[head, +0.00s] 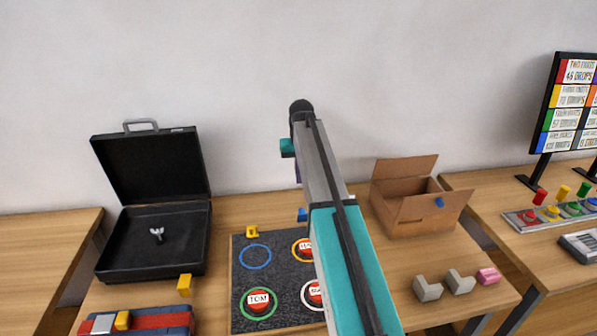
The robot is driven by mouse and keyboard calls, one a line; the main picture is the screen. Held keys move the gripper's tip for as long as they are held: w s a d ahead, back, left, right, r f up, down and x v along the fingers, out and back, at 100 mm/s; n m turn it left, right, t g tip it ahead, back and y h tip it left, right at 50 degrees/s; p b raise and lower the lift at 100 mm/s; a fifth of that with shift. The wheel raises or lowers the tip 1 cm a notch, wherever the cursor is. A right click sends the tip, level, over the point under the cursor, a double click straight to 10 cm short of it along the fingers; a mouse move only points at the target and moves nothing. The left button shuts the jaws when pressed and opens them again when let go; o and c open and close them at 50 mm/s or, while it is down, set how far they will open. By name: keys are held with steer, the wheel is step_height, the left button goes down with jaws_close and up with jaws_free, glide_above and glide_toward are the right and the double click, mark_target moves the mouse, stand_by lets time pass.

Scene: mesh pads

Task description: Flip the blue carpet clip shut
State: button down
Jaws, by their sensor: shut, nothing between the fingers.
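The blue carpet clip (302,214) is at the far edge of the dark speckled carpet (240,273), just left of my arm. Only a small part of it shows, and I cannot tell whether its flap is up or down. My arm rises through the middle of the view and covers the right side of the carpet. My gripper is hidden behind my own arm, so its distance from the clip does not show.
A yellow clip (252,231) is on the carpet's far edge. Red buttons (258,300) sit in coloured rings. An open black case (152,238) stands left, a cardboard box (415,207) right. Grey blocks (427,289) lie at front right.

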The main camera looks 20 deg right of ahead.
mark_target(302, 214)
steer(key=s+f+p, duration=0.3)
steer(key=f, duration=0.5)
steer(key=shift+a, duration=0.3)
stand_by(0.3)
